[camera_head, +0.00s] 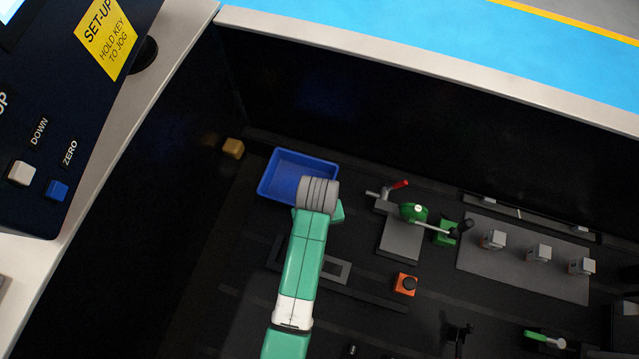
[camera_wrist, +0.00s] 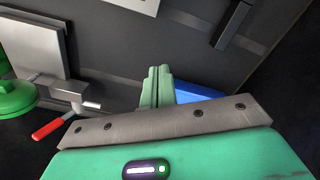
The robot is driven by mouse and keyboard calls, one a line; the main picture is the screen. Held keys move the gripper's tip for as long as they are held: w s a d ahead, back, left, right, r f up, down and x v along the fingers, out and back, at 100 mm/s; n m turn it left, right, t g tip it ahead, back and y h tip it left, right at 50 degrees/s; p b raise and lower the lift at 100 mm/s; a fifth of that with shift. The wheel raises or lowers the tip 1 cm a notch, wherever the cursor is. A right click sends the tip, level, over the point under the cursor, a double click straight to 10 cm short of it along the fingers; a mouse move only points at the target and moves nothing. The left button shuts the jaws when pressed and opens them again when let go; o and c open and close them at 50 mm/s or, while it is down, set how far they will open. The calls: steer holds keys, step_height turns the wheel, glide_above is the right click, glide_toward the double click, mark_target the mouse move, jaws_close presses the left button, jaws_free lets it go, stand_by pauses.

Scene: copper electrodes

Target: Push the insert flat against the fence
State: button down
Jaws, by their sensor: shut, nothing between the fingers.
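A light grey flat piece with a dark slot (camera_head: 337,270) lies on the dark bed right beside my arm, which hides its left part. I take it for the insert, but cannot be sure. A light grey edge of it seems to show at the top of the wrist view (camera_wrist: 140,4). A dark raised bar (camera_wrist: 234,24) at the upper right of the wrist view may be the fence. My gripper (camera_wrist: 158,72) is shut and empty, its green fingers together, apart from the grey piece. In the head view my wrist hides the fingers.
A blue tray (camera_head: 283,187) stands just behind my wrist. A green clamp with a red handle (camera_head: 412,211) and a grey block (camera_head: 401,243) stand to the right. An orange button box (camera_head: 405,284) sits nearer. A grey plate (camera_head: 520,268) with several small parts is farther right.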

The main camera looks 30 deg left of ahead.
mark_target(332, 270)
step_height(332, 270, down, 8)
steer(key=shift+r, duration=0.15)
steer(key=s+d, duration=0.1)
steer(key=s+d+p, duration=0.1)
steer(key=shift+s+d, duration=0.2)
steer(key=shift+s, duration=0.1)
steer(key=shift+s+d, duration=0.2)
steer(key=shift+s+d+r+p, duration=0.25)
steer(key=shift+s+d+p, duration=0.05)
steer(key=shift+p, duration=0.6)
steer(key=shift+s+d, duration=0.15)
steer(key=shift+f, duration=0.3)
